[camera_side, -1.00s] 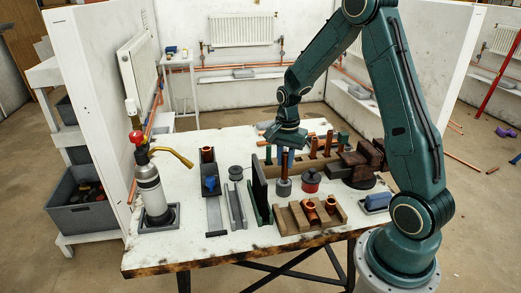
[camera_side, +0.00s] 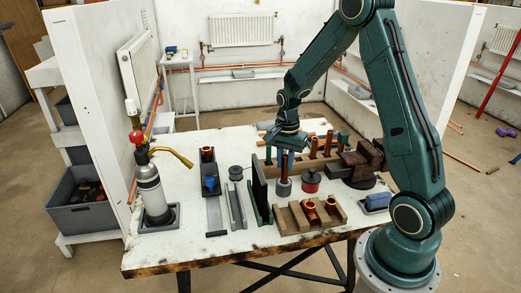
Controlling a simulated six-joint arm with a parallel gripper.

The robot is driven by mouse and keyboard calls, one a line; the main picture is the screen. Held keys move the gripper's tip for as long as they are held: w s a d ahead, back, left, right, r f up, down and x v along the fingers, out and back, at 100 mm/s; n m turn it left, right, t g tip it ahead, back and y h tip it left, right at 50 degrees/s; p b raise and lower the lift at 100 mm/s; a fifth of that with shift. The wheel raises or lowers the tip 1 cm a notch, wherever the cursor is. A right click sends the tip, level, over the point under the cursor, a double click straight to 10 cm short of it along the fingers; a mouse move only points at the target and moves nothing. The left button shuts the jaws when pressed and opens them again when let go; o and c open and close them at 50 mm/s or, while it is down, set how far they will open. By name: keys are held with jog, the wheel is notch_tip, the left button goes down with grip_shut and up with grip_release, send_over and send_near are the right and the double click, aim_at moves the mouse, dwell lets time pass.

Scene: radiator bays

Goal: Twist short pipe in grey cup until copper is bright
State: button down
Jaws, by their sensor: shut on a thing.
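The grey cup (camera_side: 283,188) stands on the bench just right of a dark upright board. The short pipe (camera_side: 282,171) stands upright with its lower end in the cup. A little dull copper shows between the cup and my gripper. My gripper (camera_side: 285,153) points down over the cup and is shut on the pipe's upper part.
A red tin (camera_side: 310,183) stands close right of the cup. A wooden rack (camera_side: 290,220) with copper fittings lies in front. Several upright copper pipes and dark blocks (camera_side: 362,162) stand behind and right. A gas torch (camera_side: 150,185) stands at left.

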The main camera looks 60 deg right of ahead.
aim_at(284, 180)
jog(key=shift+f, duration=0.4)
jog(key=shift+f, duration=0.2)
jog(key=shift+f, duration=1.2)
jog(key=shift+n, duration=0.3)
